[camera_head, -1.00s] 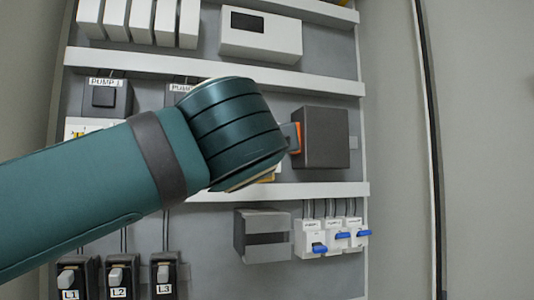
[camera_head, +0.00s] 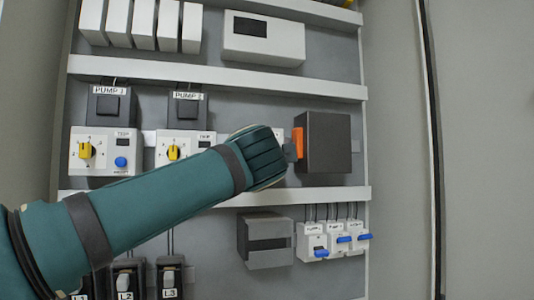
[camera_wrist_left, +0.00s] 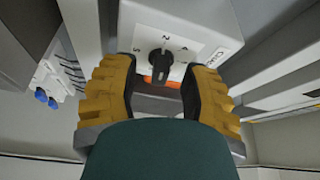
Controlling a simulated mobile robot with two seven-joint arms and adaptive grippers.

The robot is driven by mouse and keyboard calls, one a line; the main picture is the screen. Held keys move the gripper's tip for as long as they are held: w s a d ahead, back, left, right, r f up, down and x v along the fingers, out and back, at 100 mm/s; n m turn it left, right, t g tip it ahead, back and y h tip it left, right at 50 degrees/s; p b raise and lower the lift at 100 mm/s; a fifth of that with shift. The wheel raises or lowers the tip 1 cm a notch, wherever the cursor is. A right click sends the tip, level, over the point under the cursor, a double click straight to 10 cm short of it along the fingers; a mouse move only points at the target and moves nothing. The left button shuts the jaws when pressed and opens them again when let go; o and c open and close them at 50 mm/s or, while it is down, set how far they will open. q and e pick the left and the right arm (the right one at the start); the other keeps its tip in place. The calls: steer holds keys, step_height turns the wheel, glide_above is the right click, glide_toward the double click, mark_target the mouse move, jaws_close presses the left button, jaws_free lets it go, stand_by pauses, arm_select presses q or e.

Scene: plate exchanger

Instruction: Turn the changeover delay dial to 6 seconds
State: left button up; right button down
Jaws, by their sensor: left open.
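In the left wrist view a white box carries a black dial (camera_wrist_left: 160,68) with printed numbers around it and a partly readable label at its right. I cannot read the dial's setting clearly. My left gripper (camera_wrist_left: 162,78) is open, with its yellow-padded fingers on either side of the dial. I cannot tell whether they touch it. In the head view my left forearm and wrist hide this dial and most of its box, and the gripper's fingers are hidden too. My right gripper is not in view.
A dark grey box (camera_head: 326,143) with an orange part (camera_head: 298,143) stands just right of my wrist. Two modules with yellow knobs (camera_head: 86,151) are to the left. Breakers with blue levers (camera_head: 320,253) and a grey block (camera_head: 264,240) sit below. White rails (camera_head: 200,72) cross the panel.

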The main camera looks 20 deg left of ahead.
arm_select(q)
steer(key=shift+w+a, duration=0.1)
steer(key=shift+w, duration=0.1)
jaws_close()
steer(key=shift+s, duration=0.1)
steer(key=shift+r, duration=0.1)
